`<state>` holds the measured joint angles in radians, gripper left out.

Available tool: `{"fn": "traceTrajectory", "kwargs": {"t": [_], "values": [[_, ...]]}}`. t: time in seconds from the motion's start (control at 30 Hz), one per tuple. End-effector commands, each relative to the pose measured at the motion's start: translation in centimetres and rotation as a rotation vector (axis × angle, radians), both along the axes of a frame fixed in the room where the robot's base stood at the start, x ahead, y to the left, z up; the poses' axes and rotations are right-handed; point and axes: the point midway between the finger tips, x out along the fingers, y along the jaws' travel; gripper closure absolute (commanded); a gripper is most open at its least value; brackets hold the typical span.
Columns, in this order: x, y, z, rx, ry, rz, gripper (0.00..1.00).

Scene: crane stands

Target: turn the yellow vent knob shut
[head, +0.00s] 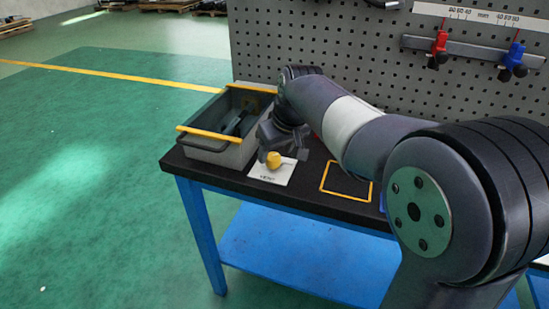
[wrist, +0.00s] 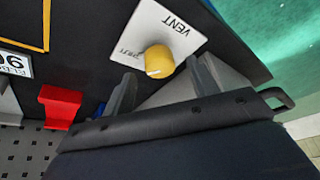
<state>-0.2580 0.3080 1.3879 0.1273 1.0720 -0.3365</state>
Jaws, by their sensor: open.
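The yellow vent knob (head: 273,160) sits on a white plate (head: 274,174) near the table's front left edge. In the wrist view the knob (wrist: 159,61) stands on the plate (wrist: 163,27), which reads "VENT" and has a smaller word, apparently "SHUT", beside the knob. My gripper (head: 280,153) is close to the knob, on its far side in the head view. In the wrist view my gripper (wrist: 160,83) is open, with one finger on each side of the knob's near end. I cannot tell whether a finger touches it.
A grey toolbox (head: 222,155) with yellow rims stands just left of the plate. A yellow-outlined square (head: 346,181) lies to the right on the dark table. A red block (wrist: 61,105) shows in the wrist view. A pegboard (head: 330,50) closes off the back.

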Motion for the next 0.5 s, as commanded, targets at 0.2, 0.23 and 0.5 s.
{"fn": "traceTrajectory", "kwargs": {"t": [0.2, 0.23, 0.5], "values": [[0.7, 0.4, -2.1, 0.0, 0.0, 0.0, 0.44], [0.7, 0.5, -2.2, 0.0, 0.0, -0.001, 0.44], [0.8, 0.5, -2.2, 0.0, 0.0, -0.001, 0.44]]}}
